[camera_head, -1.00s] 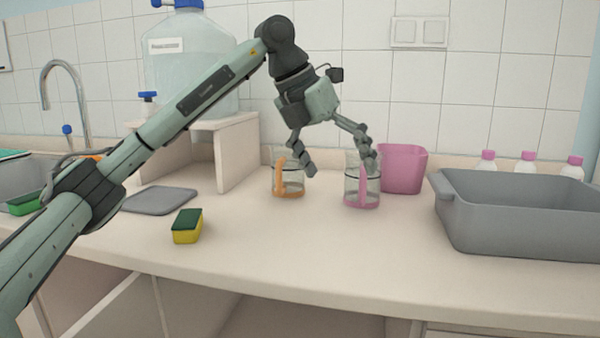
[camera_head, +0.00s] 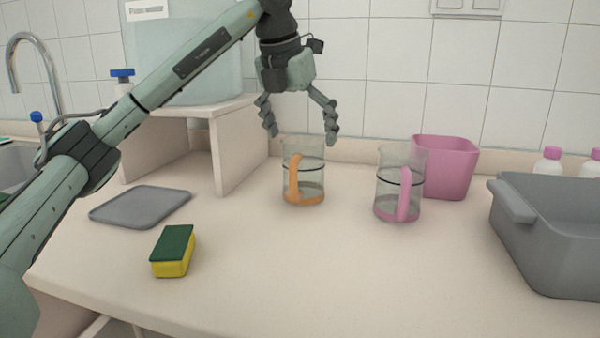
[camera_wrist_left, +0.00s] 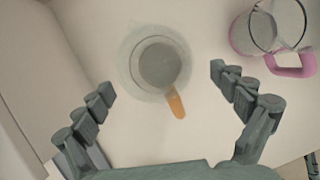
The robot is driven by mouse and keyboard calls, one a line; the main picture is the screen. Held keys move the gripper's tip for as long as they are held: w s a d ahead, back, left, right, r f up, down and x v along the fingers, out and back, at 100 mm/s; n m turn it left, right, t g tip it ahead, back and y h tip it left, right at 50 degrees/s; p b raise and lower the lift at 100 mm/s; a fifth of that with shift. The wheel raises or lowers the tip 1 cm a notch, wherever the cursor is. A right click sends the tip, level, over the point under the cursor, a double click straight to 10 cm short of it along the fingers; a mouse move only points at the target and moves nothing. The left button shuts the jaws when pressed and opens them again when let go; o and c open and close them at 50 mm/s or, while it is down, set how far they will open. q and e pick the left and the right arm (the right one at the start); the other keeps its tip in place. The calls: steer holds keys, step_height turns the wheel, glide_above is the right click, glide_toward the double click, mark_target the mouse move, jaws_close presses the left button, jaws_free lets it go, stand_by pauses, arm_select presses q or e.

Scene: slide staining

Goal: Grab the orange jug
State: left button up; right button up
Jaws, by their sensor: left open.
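The orange jug (camera_head: 304,188) is a clear beaker with an orange handle and base, standing upright on the counter. My left gripper (camera_head: 302,138) is open and empty, pointing down, and shows just above and a little left of the jug in the head view. In the left wrist view the jug (camera_wrist_left: 157,66) lies ahead between the open fingertips (camera_wrist_left: 163,82), with its orange handle pointing toward the palm and slightly right. I see no contact between fingers and jug. My right gripper is not in view.
A similar jug with a pink handle (camera_head: 398,190) stands to the right, in front of a pink bin (camera_head: 446,165). A grey tub (camera_head: 545,245) is at far right. A wooden stand (camera_head: 233,150), a grey mat (camera_head: 140,206) and a sponge (camera_head: 173,252) are left. The front counter is clear.

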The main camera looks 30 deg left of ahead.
mark_target(302, 164)
arm_select(q)
steer(key=x, duration=0.4)
steer(key=s+x, duration=0.1)
steer(key=x, duration=0.1)
steer(key=shift+w+a+f, duration=0.2)
steer(key=shift+f, duration=0.4)
steer(key=c, duration=1.3)
